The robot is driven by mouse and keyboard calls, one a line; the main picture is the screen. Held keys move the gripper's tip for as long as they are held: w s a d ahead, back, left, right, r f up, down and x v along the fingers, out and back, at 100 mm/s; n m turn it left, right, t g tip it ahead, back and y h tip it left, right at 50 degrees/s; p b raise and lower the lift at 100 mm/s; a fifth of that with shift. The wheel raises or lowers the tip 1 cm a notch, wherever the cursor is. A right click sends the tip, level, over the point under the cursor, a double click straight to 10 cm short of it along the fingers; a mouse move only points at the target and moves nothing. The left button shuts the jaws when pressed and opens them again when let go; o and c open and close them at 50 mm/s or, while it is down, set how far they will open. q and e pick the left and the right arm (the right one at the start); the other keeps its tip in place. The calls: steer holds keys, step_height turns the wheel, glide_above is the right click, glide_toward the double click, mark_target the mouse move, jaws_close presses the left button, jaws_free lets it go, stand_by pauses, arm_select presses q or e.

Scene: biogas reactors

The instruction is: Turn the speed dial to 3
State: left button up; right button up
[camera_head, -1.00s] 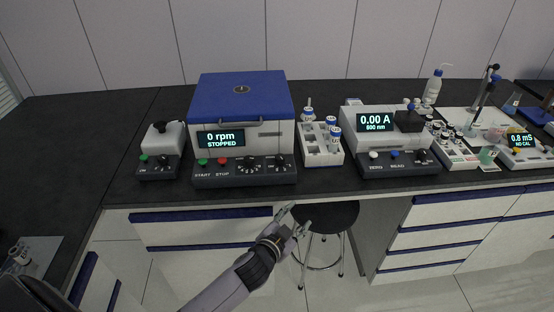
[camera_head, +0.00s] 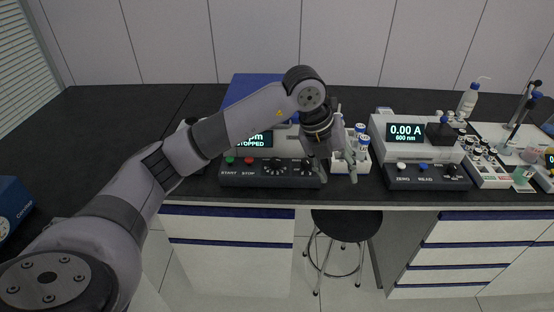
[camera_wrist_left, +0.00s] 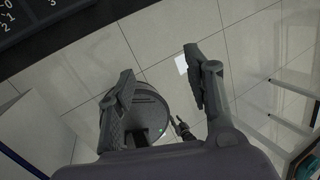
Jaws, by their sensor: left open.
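The centrifuge with a blue lid (camera_head: 250,88) stands on the bench, partly hidden behind my left arm. Its dark front panel (camera_head: 235,180) carries a green and a red button and two black dials, a left dial (camera_head: 277,167) and a right dial (camera_head: 308,168). Their labels are too small to read in the head view. My left gripper (camera_head: 345,168) is open and empty, fingers pointing down, just right of the panel and in front of the vial rack. In the left wrist view the open fingers (camera_wrist_left: 158,75) are over floor; part of a numbered panel (camera_wrist_left: 45,18) shows at upper left.
A white vial rack (camera_head: 362,158) stands behind my left gripper. A photometer reading 0.00 A (camera_head: 405,133) is to its right, then more vials and bottles. A round stool (camera_head: 346,225) stands under the bench edge. The floor in front is clear.

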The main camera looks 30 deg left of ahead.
arm_select(q)
steer(key=a+r+n+y, duration=0.2)
steer(key=a+r+y, duration=0.1)
steer(key=a, duration=0.4)
steer(key=a+r+n+y, duration=0.2)
steer(key=a+r+y, duration=0.15)
steer(key=a, duration=0.35)
steer(key=p, duration=0.2)
glide_toward(276, 161)
steer(key=x, duration=0.9)
jaws_close()
steer(key=shift+b, duration=0.3)
